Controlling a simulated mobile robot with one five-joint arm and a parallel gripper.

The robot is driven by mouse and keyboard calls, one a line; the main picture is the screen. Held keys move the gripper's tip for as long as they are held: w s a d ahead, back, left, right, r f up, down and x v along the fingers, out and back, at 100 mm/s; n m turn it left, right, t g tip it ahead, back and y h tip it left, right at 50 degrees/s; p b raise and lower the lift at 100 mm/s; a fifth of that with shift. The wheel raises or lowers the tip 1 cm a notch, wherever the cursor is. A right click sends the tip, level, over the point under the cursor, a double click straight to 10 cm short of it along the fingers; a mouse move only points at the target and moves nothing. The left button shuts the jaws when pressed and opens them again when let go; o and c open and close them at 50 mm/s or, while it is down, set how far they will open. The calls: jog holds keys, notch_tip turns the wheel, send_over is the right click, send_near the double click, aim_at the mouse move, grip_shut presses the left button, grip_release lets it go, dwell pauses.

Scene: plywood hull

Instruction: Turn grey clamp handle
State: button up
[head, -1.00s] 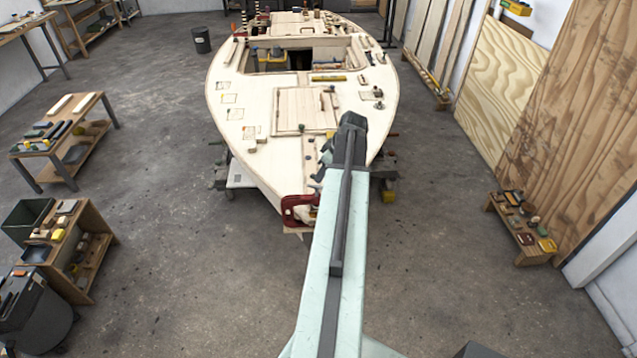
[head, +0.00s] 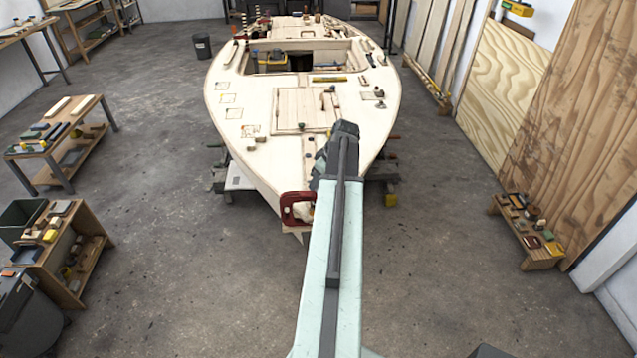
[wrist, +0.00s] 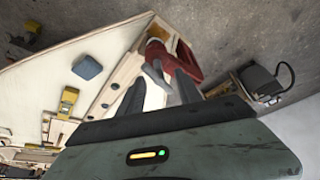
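A red clamp (head: 297,208) is fixed at the pointed tip of the boat hull (head: 246,150). The red clamp also shows in the wrist view (wrist: 190,62), just past my fingers. A short grey bar (wrist: 157,78) shows beside its red body, between the fingertips; it looks like the handle, but I cannot tell whether a finger touches it. My gripper (wrist: 160,88) has its two dark fingers apart, one on each side of the bar. In the head view my gripper (head: 321,170) is a dark shape over the deck, close to the clamp; its fingers are unclear there.
A blue block (wrist: 87,67) and a yellow level (wrist: 68,102) lie on the deck in the wrist view. Low benches stand at left (head: 75,248) and right (head: 528,232).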

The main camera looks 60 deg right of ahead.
grip_shut()
jog(key=shift+a+m+h, duration=0.15)
jog(key=shift+m+h, duration=0.15)
jog(key=shift+m, duration=0.5)
jog(key=shift+m+h, duration=0.3)
jog(key=shift+m, duration=0.4)
jog(key=shift+o, duration=0.2)
grip_release()
jog(key=shift+r, duration=0.15)
jog(key=d+p+v, duration=0.1)
jog(key=p+v, duration=0.6)
jog(key=shift+a+r, duration=0.3)
jog(key=shift+a, duration=0.2)
